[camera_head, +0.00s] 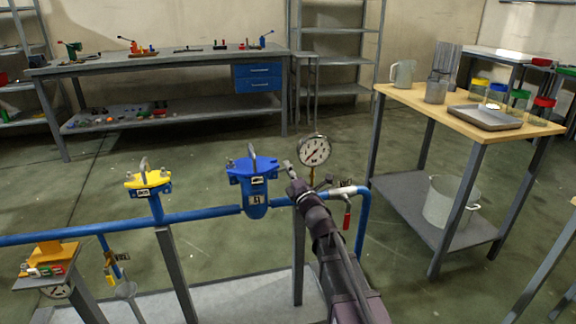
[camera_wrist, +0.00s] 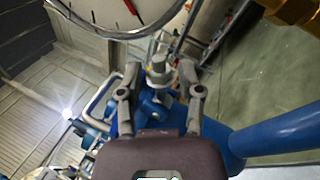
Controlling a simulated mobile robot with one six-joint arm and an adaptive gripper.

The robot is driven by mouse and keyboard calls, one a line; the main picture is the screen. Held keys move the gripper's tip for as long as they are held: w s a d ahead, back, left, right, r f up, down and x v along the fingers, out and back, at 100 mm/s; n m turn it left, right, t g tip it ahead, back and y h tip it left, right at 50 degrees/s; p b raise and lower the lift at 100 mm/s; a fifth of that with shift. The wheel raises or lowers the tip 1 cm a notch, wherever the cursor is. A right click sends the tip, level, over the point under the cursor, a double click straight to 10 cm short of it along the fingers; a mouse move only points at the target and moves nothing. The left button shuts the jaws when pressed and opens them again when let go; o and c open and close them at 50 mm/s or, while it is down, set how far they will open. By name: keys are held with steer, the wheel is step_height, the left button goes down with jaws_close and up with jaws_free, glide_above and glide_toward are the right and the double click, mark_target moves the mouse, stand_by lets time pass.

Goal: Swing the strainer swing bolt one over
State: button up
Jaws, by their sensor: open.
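The blue strainer (camera_head: 256,202) stands upright in the blue pipe in the middle of the head view, with a blue lid (camera_head: 252,168) and a grey handle on top. In the wrist view a grey swing bolt (camera_wrist: 158,72) with a blocky head rises from blue lugs. My gripper (camera_head: 289,168) is just right of the strainer lid. In the wrist view my gripper (camera_wrist: 160,66) is open, with one finger on each side of the bolt. Whether a finger touches the bolt is unclear. The bolt's lower part is partly hidden by my gripper.
A pressure gauge (camera_head: 314,151) stands close to the right of my gripper. A red-handled valve (camera_head: 347,215) is on the pipe at right. A yellow-lidded unit (camera_head: 149,181) stands left. A wooden-topped table (camera_head: 452,113) with jars is at right. A workbench (camera_head: 160,64) is behind.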

steer(key=shift+w+a+r, duration=0.15)
steer(key=shift+w+a, duration=0.1)
steer(key=shift+w, duration=0.15)
jaws_close()
steer(key=shift+f+m+t+h+b, duration=0.4)
steer(key=shift+m+h+b, duration=0.15)
steer(key=shift+m, duration=0.45)
steer(key=shift+d+f+m+t+h+b, duration=0.1)
steer(key=shift+f+m+t+h+b, duration=0.2)
steer(key=shift+m, duration=0.6)
steer(key=shift+f+m+t+h+b, duration=0.1)
steer(key=shift+m+t+h+b, duration=0.25)
steer(key=shift+m, duration=0.55)
